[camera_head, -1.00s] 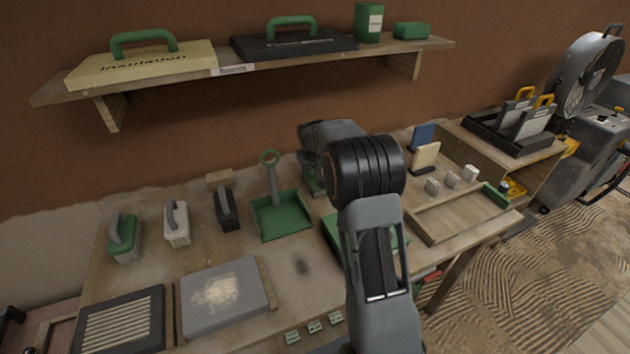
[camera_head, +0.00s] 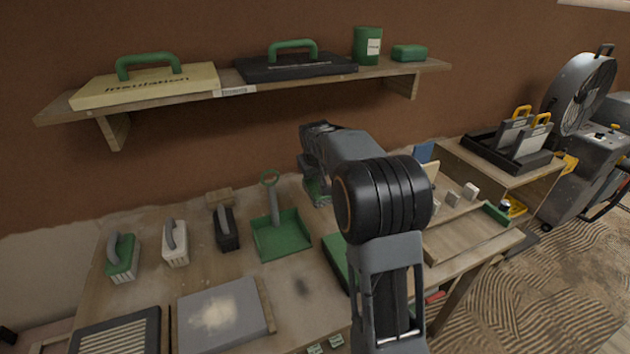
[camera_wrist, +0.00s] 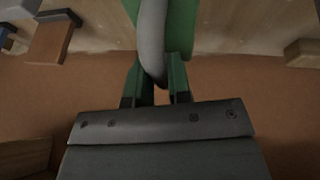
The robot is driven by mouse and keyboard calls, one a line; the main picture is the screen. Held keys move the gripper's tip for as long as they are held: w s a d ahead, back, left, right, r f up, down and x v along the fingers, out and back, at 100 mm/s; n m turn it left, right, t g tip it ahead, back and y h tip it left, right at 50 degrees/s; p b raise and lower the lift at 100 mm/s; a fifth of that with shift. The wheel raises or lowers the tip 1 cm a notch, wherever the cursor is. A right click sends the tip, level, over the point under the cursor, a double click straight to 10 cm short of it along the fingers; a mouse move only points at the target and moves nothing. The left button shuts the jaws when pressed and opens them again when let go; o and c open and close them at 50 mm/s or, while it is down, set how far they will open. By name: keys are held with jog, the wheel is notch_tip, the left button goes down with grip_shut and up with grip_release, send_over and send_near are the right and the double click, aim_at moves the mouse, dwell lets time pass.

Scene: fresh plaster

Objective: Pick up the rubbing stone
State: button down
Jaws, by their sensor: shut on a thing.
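My gripper (camera_wrist: 155,88) is shut on the grey curved handle of a green-backed block, the rubbing stone (camera_wrist: 182,25) as far as I can tell. The handle runs between the two green fingers in the wrist view. In the head view my arm reaches over the workbench, and the green block (camera_head: 318,191) shows at the arm's far end, near the wall. The fingers are mostly hidden there. The block's underside is hidden, and I cannot tell whether it touches the bench.
A green dustpan (camera_head: 282,237) lies left of my gripper. Handled blocks in black (camera_head: 227,232), white (camera_head: 175,245) and green (camera_head: 122,258) stand farther left. A shelf (camera_head: 215,95) overhangs the back. A wooden tray (camera_head: 462,240) lies right. Some bench between the dustpan and grey board (camera_head: 245,300) is clear.

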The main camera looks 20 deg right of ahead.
jog(key=s+a+r, duration=0.2)
jog(key=s+r, duration=0.4)
jog(key=s, duration=0.4)
jog(key=shift+s+b, duration=0.2)
jog(key=shift+b, duration=0.2)
jog(key=c, duration=1.6)
grip_release()
jog(key=shift+c, duration=0.2)
grip_shut()
jog(key=shift+s, duration=0.1)
